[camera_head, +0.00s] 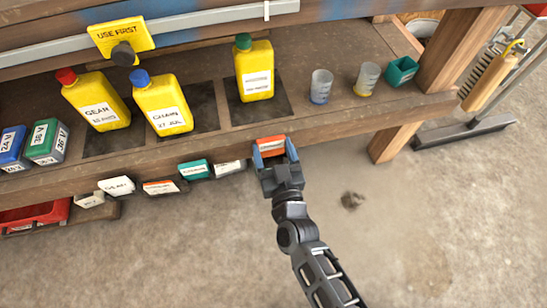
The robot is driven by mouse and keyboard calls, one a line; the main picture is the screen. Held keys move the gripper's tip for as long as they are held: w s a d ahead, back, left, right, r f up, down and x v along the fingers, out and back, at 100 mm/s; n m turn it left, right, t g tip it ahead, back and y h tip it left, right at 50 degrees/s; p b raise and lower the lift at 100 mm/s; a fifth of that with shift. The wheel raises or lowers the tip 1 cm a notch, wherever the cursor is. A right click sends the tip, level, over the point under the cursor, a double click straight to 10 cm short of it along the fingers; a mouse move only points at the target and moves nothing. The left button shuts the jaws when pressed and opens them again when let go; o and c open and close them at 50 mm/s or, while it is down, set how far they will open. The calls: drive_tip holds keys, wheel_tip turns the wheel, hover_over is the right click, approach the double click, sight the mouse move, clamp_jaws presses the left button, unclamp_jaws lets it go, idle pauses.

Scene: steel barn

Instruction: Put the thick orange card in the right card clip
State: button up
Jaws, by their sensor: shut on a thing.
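The orange card (270,141) has a pale label band with dark print. It sits between the two blue-tipped fingers of my gripper (274,151), which is shut on it. Card and gripper are at the front edge of the wooden shelf, below the yellow bottle with the green cap. I cannot tell whether the card touches the edge. Its thickness is hard to judge. No card clip can be made out clearly; the edge behind the card is partly hidden by it and my gripper.
Left of my gripper, a white card (230,168), a teal card (194,170), an orange-and-white card (165,187) and another white card (117,185) show below the shelf (330,125). Bottles and two small cups stand on it.

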drive_tip(key=shift+f+b, duration=0.75)
drive_tip(key=shift+f, duration=0.85)
drive_tip(key=shift+f, duration=0.2)
drive_tip(key=o, duration=1)
drive_tip(key=shift+o, duration=0.2)
drive_tip(key=shift+r, duration=0.15)
drive_tip(key=shift+s+d, duration=0.1)
drive_tip(key=shift+s, duration=0.2)
drive_tip(key=p, duration=0.2)
approach(272, 152)
drive_tip(key=v, duration=0.3)
drive_tip(key=shift+s+r, duration=0.1)
drive_tip(key=shift+s, duration=0.3)
drive_tip(key=shift+d, duration=0.1)
